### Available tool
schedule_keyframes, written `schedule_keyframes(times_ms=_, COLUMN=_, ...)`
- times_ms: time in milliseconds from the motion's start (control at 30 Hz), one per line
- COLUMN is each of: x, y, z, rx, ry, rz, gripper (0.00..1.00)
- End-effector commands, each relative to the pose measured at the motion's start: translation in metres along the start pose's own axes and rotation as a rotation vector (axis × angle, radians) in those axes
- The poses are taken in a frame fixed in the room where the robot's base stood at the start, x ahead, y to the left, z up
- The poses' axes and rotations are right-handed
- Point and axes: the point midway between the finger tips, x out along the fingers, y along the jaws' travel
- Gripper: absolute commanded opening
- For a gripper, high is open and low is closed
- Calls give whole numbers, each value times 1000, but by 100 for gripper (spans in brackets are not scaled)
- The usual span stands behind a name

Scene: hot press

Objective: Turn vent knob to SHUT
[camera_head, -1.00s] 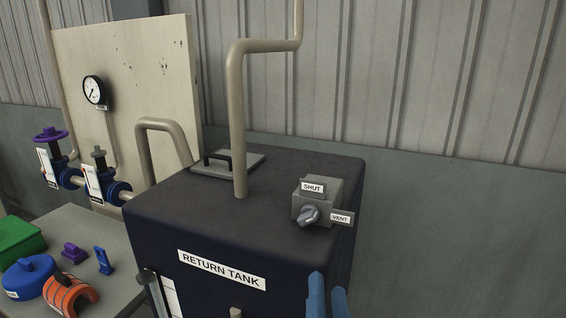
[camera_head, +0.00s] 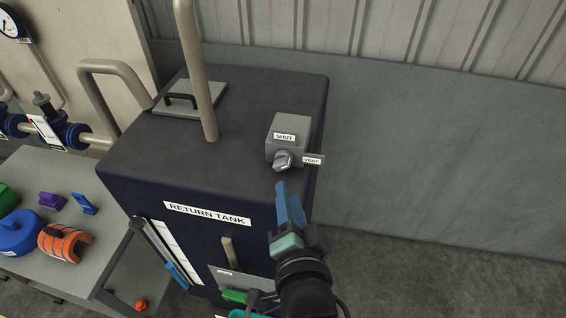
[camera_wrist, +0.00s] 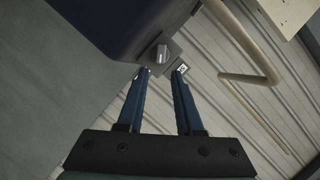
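The vent knob (camera_head: 283,161) is a grey knob on the front of a small grey box on top of the tank. A SHUT label (camera_head: 285,137) is above it and a VENT label (camera_head: 313,160) is to its right. I cannot tell clearly which label the knob points at. My gripper (camera_head: 281,186) has blue fingers and is just below and in front of the knob, apart from it. In the wrist view my gripper (camera_wrist: 161,72) is open and empty, with the knob (camera_wrist: 161,54) just beyond and between the fingertips.
The dark return tank (camera_head: 140,170) has a lidded hatch (camera_head: 182,112) and a beige pipe (camera_head: 195,70) rising from its top. A side table (camera_head: 90,240) at left holds several coloured parts. Open floor (camera_head: 430,260) lies to the right of the tank.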

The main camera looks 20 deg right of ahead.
Motion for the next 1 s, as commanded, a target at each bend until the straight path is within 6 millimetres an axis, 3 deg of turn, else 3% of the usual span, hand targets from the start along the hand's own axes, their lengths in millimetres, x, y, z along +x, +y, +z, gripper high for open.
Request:
schedule_keyframes(times_ms=300, x=54, y=-3, z=-2, rx=0, ry=1, rz=-2, gripper=35)
schedule_keyframes(times_ms=500, x=76, y=-2, z=-1, rx=-1, ry=0, rz=-1, gripper=35)
schedule_keyframes(times_ms=933, x=84, y=-1, z=0, rx=-1, ry=1, rz=-2, gripper=35)
schedule_keyframes(times_ms=1000, x=84, y=-1, z=0, rx=-1, ry=1, rz=-2, gripper=26)
